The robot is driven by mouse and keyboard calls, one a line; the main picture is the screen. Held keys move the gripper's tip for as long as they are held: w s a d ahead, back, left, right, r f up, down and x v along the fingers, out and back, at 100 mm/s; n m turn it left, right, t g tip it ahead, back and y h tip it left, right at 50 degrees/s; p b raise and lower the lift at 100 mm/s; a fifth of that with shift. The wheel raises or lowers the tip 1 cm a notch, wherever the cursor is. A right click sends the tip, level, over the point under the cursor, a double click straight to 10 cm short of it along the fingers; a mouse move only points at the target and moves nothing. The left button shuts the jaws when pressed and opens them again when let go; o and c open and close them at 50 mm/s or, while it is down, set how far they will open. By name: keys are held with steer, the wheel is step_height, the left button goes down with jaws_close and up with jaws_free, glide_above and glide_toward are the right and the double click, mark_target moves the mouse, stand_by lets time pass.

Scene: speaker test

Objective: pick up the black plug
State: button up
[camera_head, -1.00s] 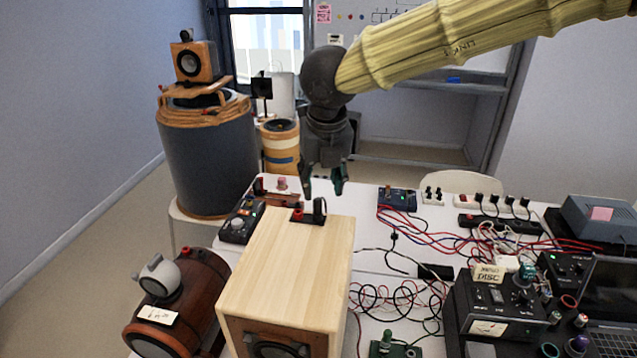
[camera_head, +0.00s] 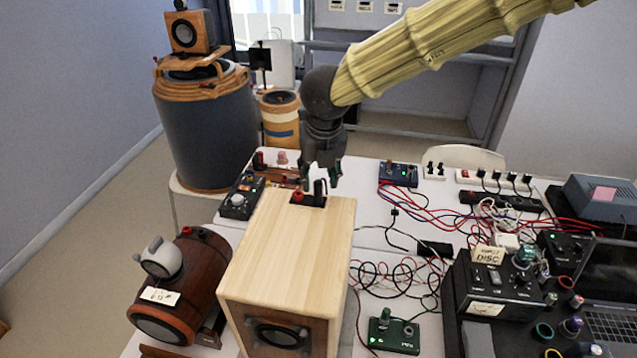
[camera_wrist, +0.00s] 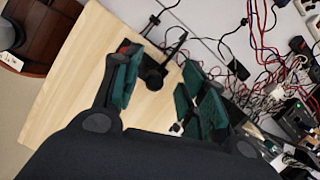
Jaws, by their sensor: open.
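The black plug (camera_head: 318,190) stands beside a red plug (camera_head: 298,194) on a small black plate (camera_head: 308,203) at the back of the pale wooden speaker's top. In the wrist view the black plug (camera_wrist: 155,79) shows as a dark round shape between my fingers. My gripper (camera_head: 321,176) is at the plugs, pointing down. In the wrist view my gripper (camera_wrist: 160,66) is open, with one green-padded finger on each side of the black plug. I cannot tell whether either finger touches it. The red plug (camera_wrist: 123,47) shows beside the left finger.
The wooden speaker (camera_head: 285,245) stands at the white table. A brown barrel-shaped speaker (camera_head: 195,275) is to its left. A black control box (camera_head: 240,197) lies behind left. Red and black cables (camera_head: 400,285) and a black meter unit (camera_head: 495,290) crowd the right side.

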steer(key=shift+f, duration=0.35)
steer(key=shift+s+a+f, duration=0.1)
steer(key=shift+f, duration=0.15)
steer(key=shift+s+p, duration=0.3)
steer(key=shift+s, duration=0.3)
steer(key=shift+w+f, duration=0.4)
steer(key=shift+w, duration=0.1)
steer(key=shift+w+f, duration=0.1)
steer(key=shift+w, duration=0.1)
steer(key=shift+c, duration=1.2)
steer(key=c, duration=0.3)
steer(key=shift+s+r, duration=0.25)
steer(key=shift+s, duration=0.15)
jaws_close()
steer(key=shift+w, duration=0.1)
steer(key=shift+w+f, duration=0.1)
